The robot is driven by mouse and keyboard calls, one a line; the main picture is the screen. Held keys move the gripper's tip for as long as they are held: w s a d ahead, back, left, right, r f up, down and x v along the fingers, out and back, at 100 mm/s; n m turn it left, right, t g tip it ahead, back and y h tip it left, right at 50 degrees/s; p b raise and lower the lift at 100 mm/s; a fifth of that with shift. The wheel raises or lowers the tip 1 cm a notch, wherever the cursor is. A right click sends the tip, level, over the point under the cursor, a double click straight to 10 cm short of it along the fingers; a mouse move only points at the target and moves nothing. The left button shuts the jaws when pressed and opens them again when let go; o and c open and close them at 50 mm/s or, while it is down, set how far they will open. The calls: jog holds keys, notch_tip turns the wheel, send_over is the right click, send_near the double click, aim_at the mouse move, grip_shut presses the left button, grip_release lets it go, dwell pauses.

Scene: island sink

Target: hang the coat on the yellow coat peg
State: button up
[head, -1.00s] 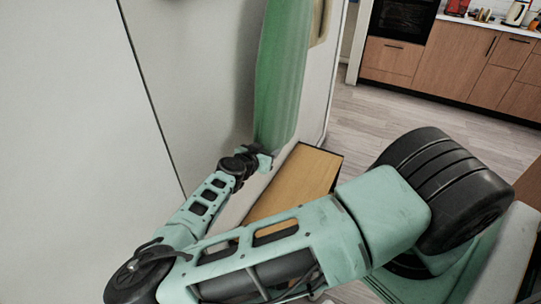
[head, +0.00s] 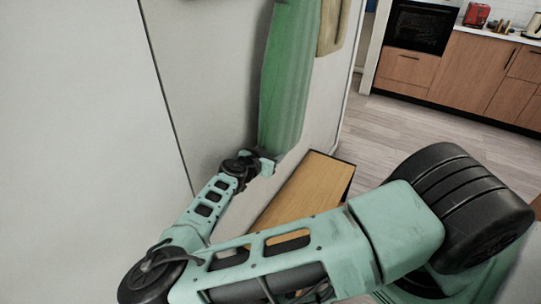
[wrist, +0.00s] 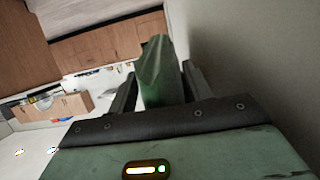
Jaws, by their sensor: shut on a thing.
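The green coat (head: 287,85) hangs as a long, ribbed panel close to the pale wall in the head view. Its top is cut off by the picture's upper edge. My gripper (head: 266,163) is at the coat's lower end. In the wrist view, the two dark fingers of my gripper (wrist: 160,92) stand on either side of a green part of the coat (wrist: 155,70) and are shut on it. The yellow coat peg is not visible in either current view.
A beige hanging thing (head: 331,28) is on the wall just right of the coat. A wooden-topped bench (head: 315,185) stands low along the wall below. Wooden kitchen cabinets (head: 470,70) are far off at right, with open floor (head: 420,125) before them.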

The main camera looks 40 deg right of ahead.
dwell(0.3)
jog(key=o, duration=1.4)
jog(key=shift+a, duration=0.1)
